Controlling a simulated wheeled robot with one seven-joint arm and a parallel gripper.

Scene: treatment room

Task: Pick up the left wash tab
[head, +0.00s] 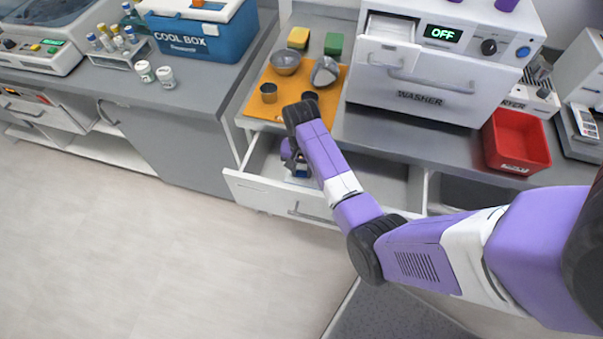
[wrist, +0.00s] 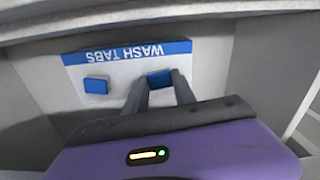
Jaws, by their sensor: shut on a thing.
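A white WASH TABS holder (wrist: 122,76) with a blue label strip lies in the open drawer (head: 268,184); its lettering is upside down in the wrist view. Two blue wash tabs show on it there. One tab (wrist: 160,75) is between the fingertips of my gripper (wrist: 161,83), which is shut on it; the fingers partly cover it. The other tab (wrist: 96,85) sits free to its left in that view. In the head view my gripper reaches down into the drawer, and my arm hides most of it and the tabs.
Drawer walls stand close around my gripper. A washer (head: 430,108) and a red bin (head: 517,143) stand to the right.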

